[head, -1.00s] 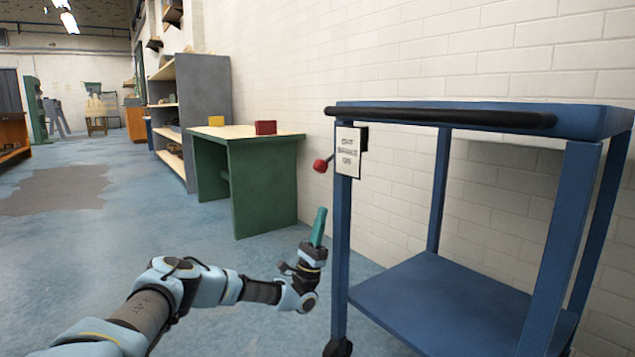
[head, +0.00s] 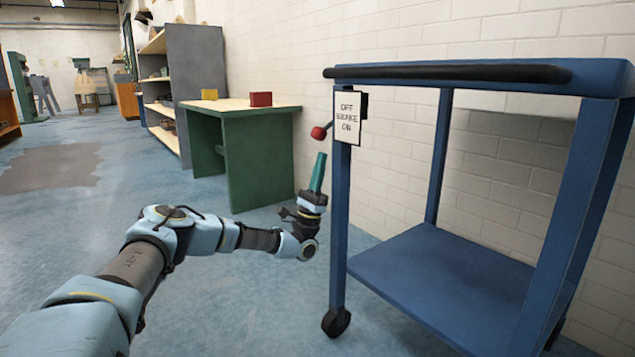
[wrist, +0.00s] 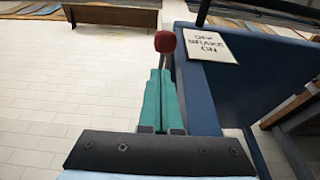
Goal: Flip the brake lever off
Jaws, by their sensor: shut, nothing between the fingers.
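The brake lever is a short rod with a red knob (head: 318,133) on the left side of the blue cart's front post. It points out to the left, level with the middle of the white label (head: 347,118) that reads OFF, BRAKE, ON. My gripper (head: 319,156) has teal fingers and points up, its tips just below the knob in the head view. In the wrist view the fingers (wrist: 160,82) are together and empty, with the red knob (wrist: 165,41) just beyond the tips. I cannot tell whether they touch.
The blue cart (head: 450,285) has a black handle bar (head: 440,73) along its top and a caster (head: 336,322) at the front post. Floor at left is clear.

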